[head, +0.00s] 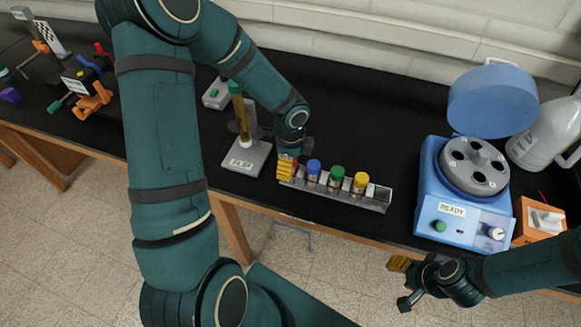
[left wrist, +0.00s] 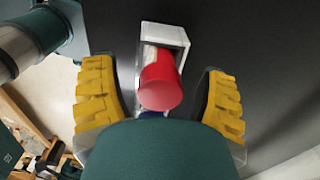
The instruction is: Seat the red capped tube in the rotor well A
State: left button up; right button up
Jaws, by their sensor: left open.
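The red capped tube (left wrist: 161,82) stands in the near left end of the grey rack (head: 371,201); in the head view my left gripper mostly hides it. My left gripper (head: 287,168) is over that end. In the left wrist view its yellow fingers (left wrist: 160,100) are open on either side of the red cap, with a gap on both sides. The grey rotor (head: 473,166) sits in the blue centrifuge (head: 430,203), its lid (head: 492,100) raised. Its wells look dark and empty; I cannot read which is A. My right gripper (head: 401,283) is open and empty off the table's front edge.
Blue (head: 313,167), green (head: 337,173) and yellow (head: 361,179) capped tubes stand in the same rack. A labelled stand (head: 243,163) is left of it.

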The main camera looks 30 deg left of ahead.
pick_arm(q)
jog(key=shift+f, duration=0.6)
jog(key=c, duration=1.2)
jog(key=shift+r, duration=0.1)
